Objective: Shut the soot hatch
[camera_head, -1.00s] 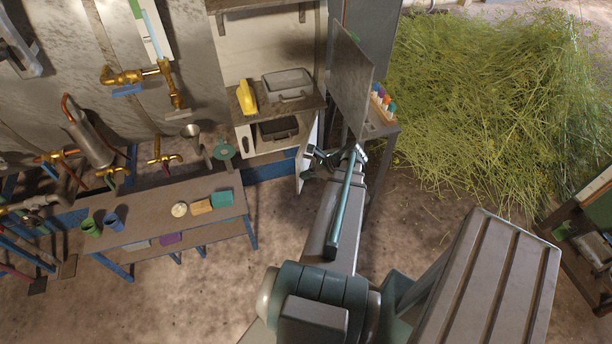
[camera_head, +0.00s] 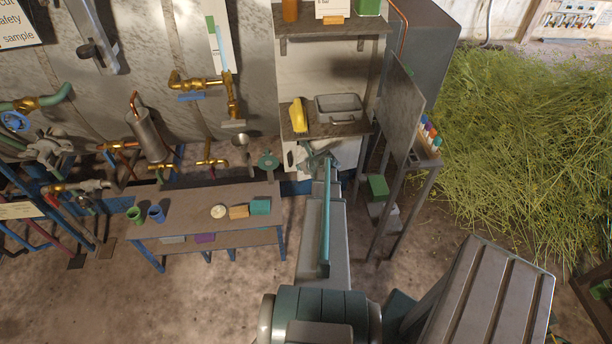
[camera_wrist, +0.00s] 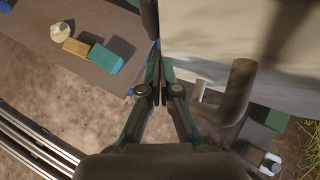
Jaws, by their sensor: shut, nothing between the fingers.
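A pale panel, which looks like the hatch door (camera_wrist: 215,38), fills the upper right of the wrist view. A thick dark handle (camera_wrist: 240,90) stands out from it. My gripper (camera_wrist: 157,68) is shut and empty, its fingertips at the panel's left edge; I cannot tell whether they touch. In the head view my gripper (camera_head: 318,157) is in front of the pale cabinet, just below its grey worktop (camera_head: 345,130). It and my arm hide most of the door there, so how far open the door stands cannot be told.
A low table (camera_head: 185,212) with cups and small blocks stands to the left. A metal side stand (camera_head: 402,185) with an upright plate (camera_head: 398,108) is close on the right. A yellow object (camera_head: 298,115) and a grey tray (camera_head: 338,107) sit on the worktop.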

